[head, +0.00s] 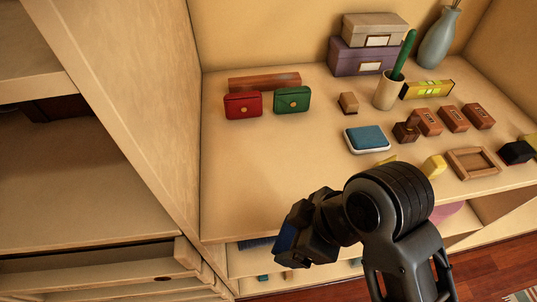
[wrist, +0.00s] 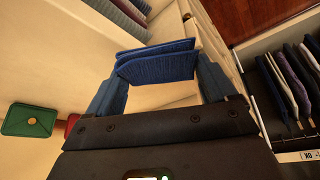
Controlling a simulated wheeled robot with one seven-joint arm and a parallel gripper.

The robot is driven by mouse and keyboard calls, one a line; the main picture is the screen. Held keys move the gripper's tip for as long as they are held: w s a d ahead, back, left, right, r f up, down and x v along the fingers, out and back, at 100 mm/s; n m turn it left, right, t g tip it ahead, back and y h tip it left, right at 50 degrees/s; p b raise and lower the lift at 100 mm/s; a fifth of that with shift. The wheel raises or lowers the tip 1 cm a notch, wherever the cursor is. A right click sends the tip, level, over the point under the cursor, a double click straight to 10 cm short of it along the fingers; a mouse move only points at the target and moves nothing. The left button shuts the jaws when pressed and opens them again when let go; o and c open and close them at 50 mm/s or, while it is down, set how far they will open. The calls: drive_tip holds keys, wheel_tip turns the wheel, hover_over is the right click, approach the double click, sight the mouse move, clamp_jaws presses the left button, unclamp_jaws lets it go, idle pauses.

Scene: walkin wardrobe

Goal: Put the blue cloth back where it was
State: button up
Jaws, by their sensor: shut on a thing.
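The blue cloth (wrist: 155,66) is a folded, ribbed dark-blue piece held between the two fingertips of my gripper (wrist: 162,62) in the wrist view. My gripper is shut on it, with a finger at each end of the cloth. In the head view my gripper (head: 288,240) is at the lower middle, by the front edge of the wooden shelf top (head: 250,190). A patch of blue shows at its tip there; the cloth's full shape is hidden by my gripper and arm.
Red (head: 243,105) and green (head: 292,99) purses stand at the back left. A blue pad in a white tray (head: 367,139), small wooden blocks, a cup (head: 389,91) and boxes (head: 362,58) fill the right. The shelf top's front left is clear. Hanging clothes (wrist: 292,80) show in the wrist view.

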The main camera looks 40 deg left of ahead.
drive_tip(key=w+d+f+m+t+h, duration=0.1)
drive_tip(key=w+d+f+m, duration=0.3)
drive_tip(key=d+m, duration=0.3)
drive_tip(key=w+d+f+m+t+h, duration=0.2)
drive_tip(key=w+d+f+m, duration=0.2)
drive_tip(key=d, duration=0.9)
drive_tip(key=w+d+f+m+t+h, duration=0.1)
drive_tip(key=w+d+f+m, duration=0.3)
drive_tip(key=d+m, duration=0.5)
wheel_tip(320, 180, down, 2)
drive_tip(key=shift+w+d+f+m+t, duration=0.15)
drive_tip(key=shift+w+d+m+t, duration=0.15)
drive_tip(key=shift+d+t, duration=0.45)
